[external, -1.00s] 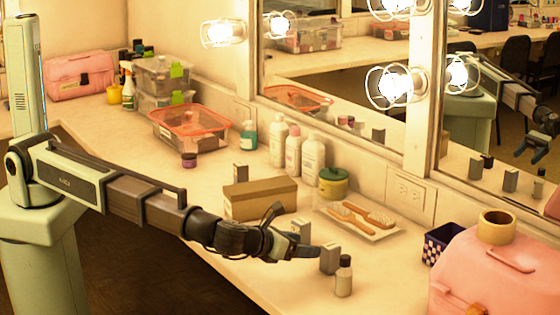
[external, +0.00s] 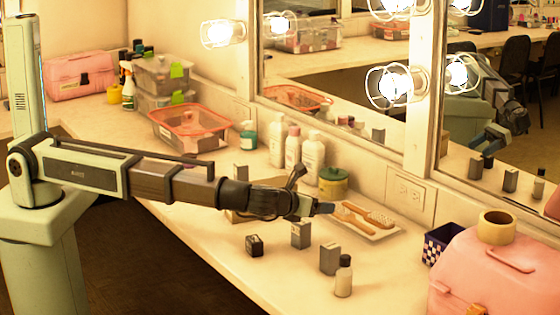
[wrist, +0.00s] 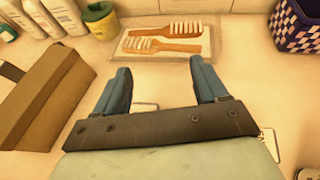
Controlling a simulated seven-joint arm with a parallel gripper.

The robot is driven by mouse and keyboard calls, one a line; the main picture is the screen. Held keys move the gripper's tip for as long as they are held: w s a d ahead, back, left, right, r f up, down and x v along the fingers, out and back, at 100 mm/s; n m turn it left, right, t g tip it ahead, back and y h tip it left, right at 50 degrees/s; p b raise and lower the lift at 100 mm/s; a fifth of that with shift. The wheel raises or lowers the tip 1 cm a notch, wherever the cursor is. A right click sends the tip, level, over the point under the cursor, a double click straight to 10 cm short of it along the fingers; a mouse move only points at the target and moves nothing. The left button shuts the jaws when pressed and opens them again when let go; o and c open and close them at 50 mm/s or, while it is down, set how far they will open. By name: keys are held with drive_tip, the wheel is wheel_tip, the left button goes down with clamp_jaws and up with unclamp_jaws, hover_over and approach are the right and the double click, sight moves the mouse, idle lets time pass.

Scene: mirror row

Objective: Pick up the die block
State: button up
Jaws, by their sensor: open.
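A small dark cube (external: 254,245) with a pale mark sits on the counter near its front edge in the external view; it looks like the die block, though its faces are too small to read. It does not show in the wrist view. My gripper (external: 318,206) is above the counter near the brush tray, up and to the right of the dark cube and apart from it. In the wrist view its two blue fingers (wrist: 163,78) are spread, with only bare counter between them.
Grey boxes (external: 301,235) (external: 330,258) and a small bottle (external: 344,277) stand right of the cube. A brown box (wrist: 42,92) lies left of my fingers. A tray (wrist: 205,48) with two brushes is ahead. The mirror backs the counter; a pink case (external: 490,270) stands right.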

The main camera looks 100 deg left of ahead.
drive_tip(key=s+a+r+n+g, duration=0.25)
drive_tip(key=s+a, duration=0.25)
drive_tip(key=a, duration=0.8)
drive_tip(key=s+a+r+n+g+y, duration=0.1)
drive_tip(key=s+a+r+n+g, duration=0.25)
drive_tip(key=a, duration=1.05)
drive_tip(key=s+a+r+n, duration=0.2)
drive_tip(key=s+a+r, duration=0.3)
drive_tip(key=a, duration=0.8)
drive_tip(key=s+a+n+g+h, duration=0.2)
drive_tip(key=s+a+n+h, duration=0.3)
drive_tip(key=s, duration=0.6)
drive_tip(key=h, duration=0.6)
approach(241, 164)
drive_tip(key=f, duration=0.7)
drive_tip(key=shift+s+a+f, duration=0.2)
drive_tip(key=shift+f, duration=0.05)
drive_tip(key=shift+s+a+f, duration=0.1)
drive_tip(key=shift+a+f, duration=0.1)
drive_tip(key=shift+f, duration=0.65)
drive_tip(key=shift+s+a+f, duration=0.1)
drive_tip(key=shift+a+f, duration=0.1)
drive_tip(key=shift+f, duration=0.65)
drive_tip(key=shift+a+f, duration=0.2)
drive_tip(key=shift+f, duration=0.65)
drive_tip(key=shift+c, duration=0.4)
drive_tip(key=c, duration=1.1)
